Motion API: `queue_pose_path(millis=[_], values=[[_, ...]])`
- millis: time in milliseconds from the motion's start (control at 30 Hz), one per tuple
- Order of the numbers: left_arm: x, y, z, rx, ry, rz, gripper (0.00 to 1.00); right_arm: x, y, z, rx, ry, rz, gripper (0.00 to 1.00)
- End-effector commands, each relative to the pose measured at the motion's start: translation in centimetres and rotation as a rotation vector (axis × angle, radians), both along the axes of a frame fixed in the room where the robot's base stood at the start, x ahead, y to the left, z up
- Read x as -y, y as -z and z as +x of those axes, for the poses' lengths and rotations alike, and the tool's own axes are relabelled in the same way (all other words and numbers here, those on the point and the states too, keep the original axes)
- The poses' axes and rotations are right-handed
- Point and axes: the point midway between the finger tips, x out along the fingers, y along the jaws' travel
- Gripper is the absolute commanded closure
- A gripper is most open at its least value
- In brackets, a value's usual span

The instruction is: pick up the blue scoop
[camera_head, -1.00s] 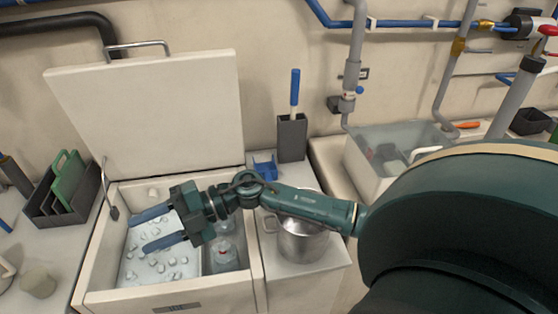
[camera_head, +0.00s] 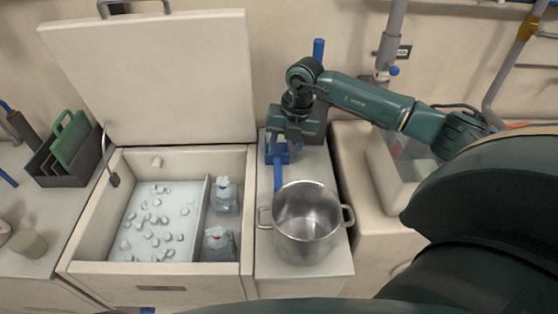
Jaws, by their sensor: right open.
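The blue scoop (camera_head: 278,176) lies on the narrow white counter, left of and behind the steel pot. Its handle points toward me, and its bowl end is partly hidden under my right gripper. My right gripper (camera_head: 284,148) is open and points down over the bowl end. Its blue fingers blend with the blue scoop, so I cannot tell whether they touch it. My left gripper is not in view.
The steel pot (camera_head: 306,228) stands close in front of the scoop. A dark holder with a blue-handled tool (camera_head: 319,48) stands behind my gripper. To the left is an open ice box (camera_head: 250,200) with its lid (camera_head: 150,75) raised.

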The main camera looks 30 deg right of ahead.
Motion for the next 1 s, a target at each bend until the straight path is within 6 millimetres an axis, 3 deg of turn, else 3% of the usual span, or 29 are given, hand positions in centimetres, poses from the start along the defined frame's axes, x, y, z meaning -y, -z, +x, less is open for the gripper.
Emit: queue_pose_path(millis=[133, 367, 700, 1000], values=[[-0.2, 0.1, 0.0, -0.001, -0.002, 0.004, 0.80, -0.5, 2.7, 0.2, -0.003, 0.000, 0.002, 0.56], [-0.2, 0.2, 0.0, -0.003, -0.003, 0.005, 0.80, -0.8, 4.4, 0.5, -0.001, 0.000, 0.003, 0.56], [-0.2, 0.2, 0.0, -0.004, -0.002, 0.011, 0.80, -1.4, 8.8, 0.9, 0.000, -0.002, 0.003, 0.56], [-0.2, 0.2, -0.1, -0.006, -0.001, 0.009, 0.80, -1.5, 9.2, 1.0, 0.002, -0.002, 0.003, 0.57]])
